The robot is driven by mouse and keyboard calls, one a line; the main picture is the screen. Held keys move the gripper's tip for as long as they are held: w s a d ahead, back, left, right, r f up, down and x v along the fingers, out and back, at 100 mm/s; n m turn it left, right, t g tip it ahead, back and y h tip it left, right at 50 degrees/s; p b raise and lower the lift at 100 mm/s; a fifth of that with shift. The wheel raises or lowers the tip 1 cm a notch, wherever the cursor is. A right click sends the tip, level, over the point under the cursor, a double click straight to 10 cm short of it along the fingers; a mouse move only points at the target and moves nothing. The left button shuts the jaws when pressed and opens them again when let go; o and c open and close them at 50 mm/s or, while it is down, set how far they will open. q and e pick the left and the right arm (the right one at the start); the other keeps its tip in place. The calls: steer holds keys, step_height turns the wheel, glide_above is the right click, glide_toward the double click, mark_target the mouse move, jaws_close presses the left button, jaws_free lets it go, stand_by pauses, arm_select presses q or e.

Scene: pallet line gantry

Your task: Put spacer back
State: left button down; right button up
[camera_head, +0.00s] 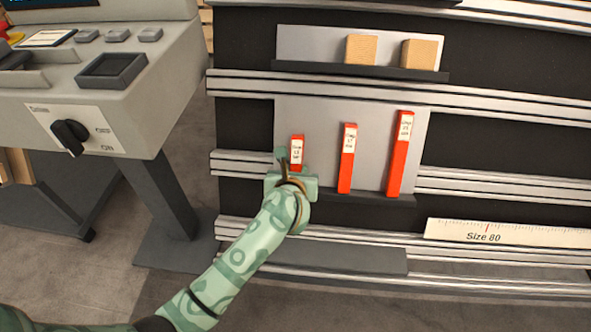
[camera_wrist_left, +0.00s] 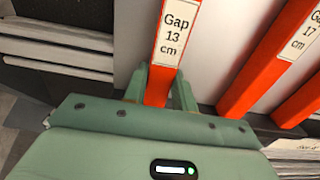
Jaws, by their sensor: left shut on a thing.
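A short red-orange spacer (camera_head: 297,150) stands upright in front of the grey back plate (camera_head: 322,120) of a rack. In the left wrist view its label on the spacer (camera_wrist_left: 174,40) reads "Gap 13 cm". My left gripper (camera_head: 291,172) is shut on its lower part; the two fingers (camera_wrist_left: 160,88) sit on either side of it. The spacer's lower end is hidden by the gripper. A middle spacer (camera_head: 346,165), labelled Gap 17 cm in the wrist view (camera_wrist_left: 280,60), and a taller one (camera_head: 400,155) stand to its right. My right gripper is not in view.
The dark ledge (camera_head: 365,200) lies under the spacers. Two wooden blocks (camera_head: 361,50) sit on a shelf above. A ruler strip marked "Size 80" (camera_head: 480,232) is at lower right. A grey control console (camera_head: 125,100) with a black knob (camera_head: 70,136) stands at left.

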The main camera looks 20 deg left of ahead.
arm_select(q)
steer(key=shift+f, duration=0.1)
steer(key=c, duration=1.1)
jaws_free()
steer(key=shift+o, duration=0.2)
